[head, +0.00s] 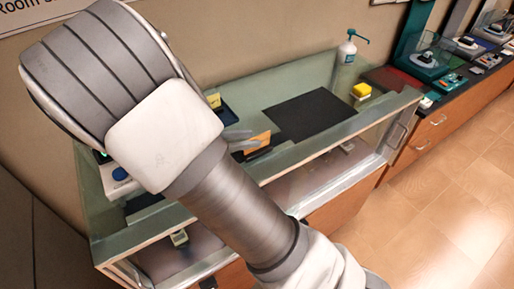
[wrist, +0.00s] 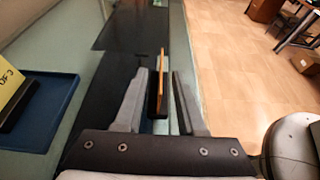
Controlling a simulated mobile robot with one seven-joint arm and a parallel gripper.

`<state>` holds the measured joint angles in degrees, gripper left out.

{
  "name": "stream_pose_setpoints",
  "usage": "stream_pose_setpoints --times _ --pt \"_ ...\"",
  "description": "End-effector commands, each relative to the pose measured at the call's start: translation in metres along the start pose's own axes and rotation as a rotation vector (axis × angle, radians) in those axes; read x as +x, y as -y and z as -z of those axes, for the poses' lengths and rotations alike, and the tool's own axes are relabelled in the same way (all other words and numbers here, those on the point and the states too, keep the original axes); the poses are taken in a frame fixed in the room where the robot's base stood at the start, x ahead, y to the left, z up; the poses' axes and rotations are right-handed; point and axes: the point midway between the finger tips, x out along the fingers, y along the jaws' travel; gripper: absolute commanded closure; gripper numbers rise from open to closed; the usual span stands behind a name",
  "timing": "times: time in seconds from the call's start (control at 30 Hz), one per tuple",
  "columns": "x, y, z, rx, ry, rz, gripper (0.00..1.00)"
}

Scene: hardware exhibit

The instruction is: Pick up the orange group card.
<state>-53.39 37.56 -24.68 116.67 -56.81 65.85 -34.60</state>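The orange card (head: 256,141) stands upright on the glass counter, partly behind my gripper in the head view. In the wrist view the orange card (wrist: 161,75) is seen edge-on as a thin strip in a small black holder (wrist: 155,104). My gripper (wrist: 160,76) is open, with one grey finger on each side of the card and a visible gap on both sides. In the head view my gripper's fingers (head: 238,139) show at the card's left side; my arm hides part of the counter.
A blue tray (wrist: 48,118) with a yellow card (wrist: 11,88) lies to the left in the wrist view.

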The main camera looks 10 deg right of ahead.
Motion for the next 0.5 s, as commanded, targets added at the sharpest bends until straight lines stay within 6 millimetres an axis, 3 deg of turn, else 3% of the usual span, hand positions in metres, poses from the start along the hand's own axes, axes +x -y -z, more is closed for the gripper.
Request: stream_pose_setpoints --times 0.2,0.5 --pt "0.03 0.002 -0.001 -0.001 0.002 0.002 0.61" --pt "0.033 0.002 0.0 0.0 0.001 0.0 0.63"
